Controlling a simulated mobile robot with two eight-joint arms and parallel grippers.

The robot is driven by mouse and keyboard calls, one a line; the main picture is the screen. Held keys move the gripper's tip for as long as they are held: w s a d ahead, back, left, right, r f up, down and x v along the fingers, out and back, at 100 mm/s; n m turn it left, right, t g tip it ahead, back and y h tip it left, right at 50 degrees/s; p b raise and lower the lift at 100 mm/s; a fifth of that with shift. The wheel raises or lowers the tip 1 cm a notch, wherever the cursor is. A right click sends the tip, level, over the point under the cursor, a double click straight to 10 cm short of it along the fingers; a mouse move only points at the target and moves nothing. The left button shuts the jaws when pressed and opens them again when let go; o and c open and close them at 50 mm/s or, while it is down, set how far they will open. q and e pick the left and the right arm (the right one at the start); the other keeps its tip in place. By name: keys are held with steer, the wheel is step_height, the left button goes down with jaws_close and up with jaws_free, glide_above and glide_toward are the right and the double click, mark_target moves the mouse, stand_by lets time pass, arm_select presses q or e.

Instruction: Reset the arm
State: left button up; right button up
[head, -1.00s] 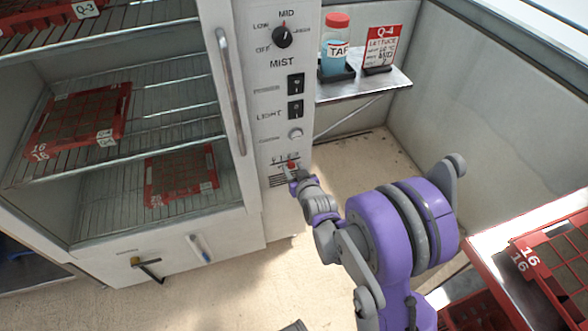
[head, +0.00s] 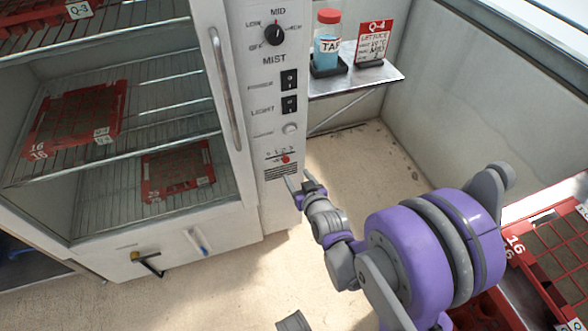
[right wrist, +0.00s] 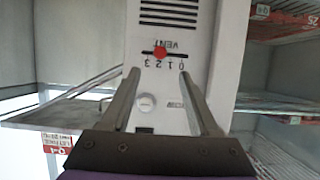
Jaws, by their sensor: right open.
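My right gripper (head: 299,181) is open and empty, in front of the lower control panel of the white cabinet. It is just below the red vent knob (head: 286,158) and apart from it. In the right wrist view the two fingers (right wrist: 160,72) are spread, with nothing between them. There the knob (right wrist: 159,52) sits by the 2 mark of the vent scale, which appears upside down. My right arm reaches in from the lower right.
The cabinet's vertical handle (head: 225,92) stands left of the panel. Red trays (head: 178,172) lie on its wire shelves. A wall shelf (head: 358,85) holds a red-capped bottle (head: 327,45) and a Q-4 card (head: 373,43). A red tray (head: 560,262) is at right. Floor beside the cabinet is clear.

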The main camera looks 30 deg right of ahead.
arm_select(q)
steer(key=shift+r, duration=0.15)
arm_select(e)
steer(key=shift+s+a+r, duration=0.15)
steer(key=shift+s+r, duration=0.05)
steer(key=shift+s, duration=0.3)
steer(key=s+a+r+n+g+y, duration=0.15)
steer(key=s+a+g, duration=0.35)
steer(key=s, duration=0.5)
steer(key=s+a+n+g+y, duration=0.1)
steer(key=s+a+g+y, duration=0.15)
steer(key=s+a, duration=0.6)
arm_select(q)
step_height(320, 180, up, 21)
steer(key=w+t+p, duration=0.1)
steer(key=p, duration=1.8)
steer(key=shift+w+r, duration=0.15)
steer(key=shift+w, duration=0.25)
arm_select(e)
step_height(320, 180, up, 21)
steer(key=d+h, duration=0.1)
steer(key=shift+w, duration=0.15)
arm_select(q)
steer(key=shift+s, duration=0.15)
arm_select(e)
steer(key=shift+d+r, duration=0.1)
